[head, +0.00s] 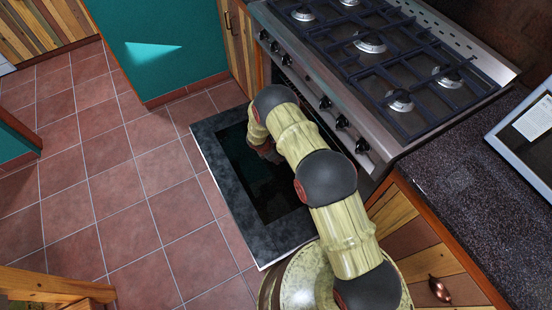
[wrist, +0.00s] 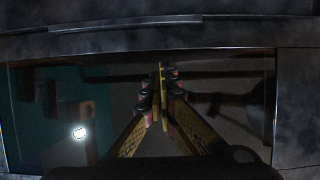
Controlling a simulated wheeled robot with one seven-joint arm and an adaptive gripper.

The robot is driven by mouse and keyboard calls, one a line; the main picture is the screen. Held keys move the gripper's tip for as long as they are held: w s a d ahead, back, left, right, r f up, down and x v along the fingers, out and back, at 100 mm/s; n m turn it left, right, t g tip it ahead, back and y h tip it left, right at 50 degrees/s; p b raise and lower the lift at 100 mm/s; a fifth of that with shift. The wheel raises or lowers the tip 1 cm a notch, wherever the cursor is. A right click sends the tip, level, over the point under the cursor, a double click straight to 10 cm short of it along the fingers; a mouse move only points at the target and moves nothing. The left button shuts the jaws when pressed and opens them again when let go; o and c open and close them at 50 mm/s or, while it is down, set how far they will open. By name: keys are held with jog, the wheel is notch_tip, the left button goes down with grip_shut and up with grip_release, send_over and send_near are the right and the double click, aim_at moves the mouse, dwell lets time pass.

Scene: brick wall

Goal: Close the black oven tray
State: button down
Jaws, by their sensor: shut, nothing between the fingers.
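The black oven door (head: 212,150) hangs open, folded down in front of the stove, with a dark glass window (head: 238,158) in its middle. My gripper (head: 268,152) is over the door's window in the head view, partly hidden behind my own arm. In the wrist view my gripper (wrist: 160,88) has its fingers together with nothing between them. The door's dark frame (wrist: 230,33) crosses the top of that view, and the reflective glass (wrist: 60,110) lies behind the fingers. I cannot tell whether the fingertips touch the door.
The stove (head: 335,105) has a row of black knobs and several burners on top. A dark speckled counter (head: 460,160) with wooden drawers (head: 410,240) below stands to the right. Free tiled floor (head: 120,180) lies to the left. A teal cabinet (head: 165,45) is at the back.

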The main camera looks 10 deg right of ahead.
jog(key=b+x, duration=0.1)
jog(key=x, duration=0.2)
jog(key=shift+d+f, duration=0.2)
jog(key=shift+w+d+r+b, duration=0.1)
jog(key=shift+w+d+b, duration=0.15)
jog(key=shift+d, duration=0.3)
jog(key=shift+w+d+r+b, duration=0.15)
jog(key=shift+d+b, duration=0.1)
jog(key=shift+d, duration=0.3)
jog(key=shift+w+d, duration=0.2)
jog(key=shift+d, duration=0.35)
